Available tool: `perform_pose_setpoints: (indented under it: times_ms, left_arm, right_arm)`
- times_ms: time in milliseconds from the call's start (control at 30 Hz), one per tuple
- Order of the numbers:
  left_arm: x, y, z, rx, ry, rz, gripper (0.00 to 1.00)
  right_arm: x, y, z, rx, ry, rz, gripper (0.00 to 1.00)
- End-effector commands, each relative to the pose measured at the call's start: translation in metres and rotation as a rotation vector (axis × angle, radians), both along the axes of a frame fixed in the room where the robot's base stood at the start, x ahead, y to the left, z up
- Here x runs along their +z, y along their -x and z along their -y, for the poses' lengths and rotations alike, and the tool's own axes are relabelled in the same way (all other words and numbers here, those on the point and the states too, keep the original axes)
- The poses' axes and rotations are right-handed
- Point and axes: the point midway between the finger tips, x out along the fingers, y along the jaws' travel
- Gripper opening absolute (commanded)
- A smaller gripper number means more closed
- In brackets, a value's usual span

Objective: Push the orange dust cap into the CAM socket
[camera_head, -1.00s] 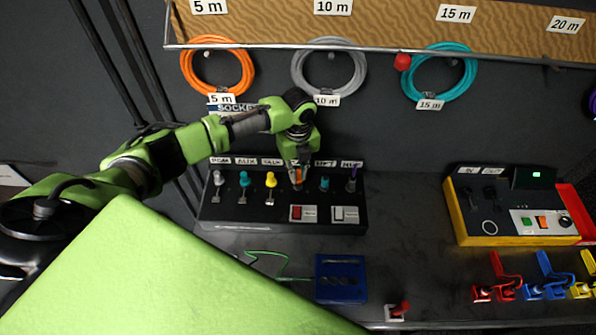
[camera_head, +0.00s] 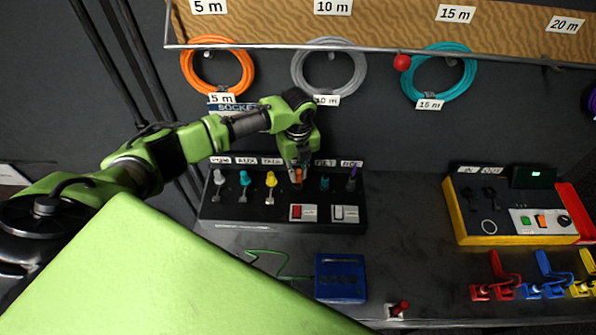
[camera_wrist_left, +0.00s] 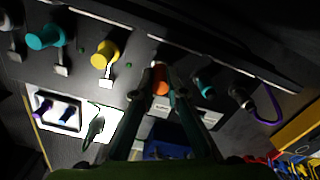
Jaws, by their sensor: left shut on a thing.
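The orange dust cap (camera_wrist_left: 160,82) is between the fingertips of my left gripper (camera_wrist_left: 162,90) in the left wrist view. The gripper is shut on it. In the head view the left gripper (camera_head: 298,175) points down at the socket panel (camera_head: 230,212), between the yellow plug and the teal one, and a bit of the orange cap (camera_head: 297,176) shows. The CAM socket itself is hidden behind the gripper and cap, so I cannot tell how deep the cap sits. My right gripper is not in view.
Beside the gripper stand a yellow plug (camera_head: 270,180) and a teal plug (camera_head: 324,183). A red switch (camera_head: 302,212) is in front. A blue block (camera_head: 341,279) lies nearer. A yellow-edged control box (camera_head: 515,212) stands at the right; bare counter lies between.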

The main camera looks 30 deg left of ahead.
Motion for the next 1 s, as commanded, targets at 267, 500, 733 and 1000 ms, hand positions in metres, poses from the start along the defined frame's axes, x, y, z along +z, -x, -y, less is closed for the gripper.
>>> perform_pose_setpoints:
  times_ms: [267,500,733,1000]
  left_arm:
    - [0.0010,0.0001,0.0002,0.003,0.000,0.000,0.02]
    - [0.0002,0.0001,0.0001,0.007,0.000,0.000,0.02]
    - [-0.0007,0.0001,0.0001,0.007,-0.001,-0.001,0.02]
    - [-0.0071,0.0002,0.0001,0.007,-0.001,-0.001,0.02]
  right_arm:
    - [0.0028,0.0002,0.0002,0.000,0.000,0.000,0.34]
    - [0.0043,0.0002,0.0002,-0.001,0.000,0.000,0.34]
    - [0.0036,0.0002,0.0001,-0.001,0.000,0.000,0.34]
    - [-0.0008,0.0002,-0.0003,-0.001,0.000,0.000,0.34]
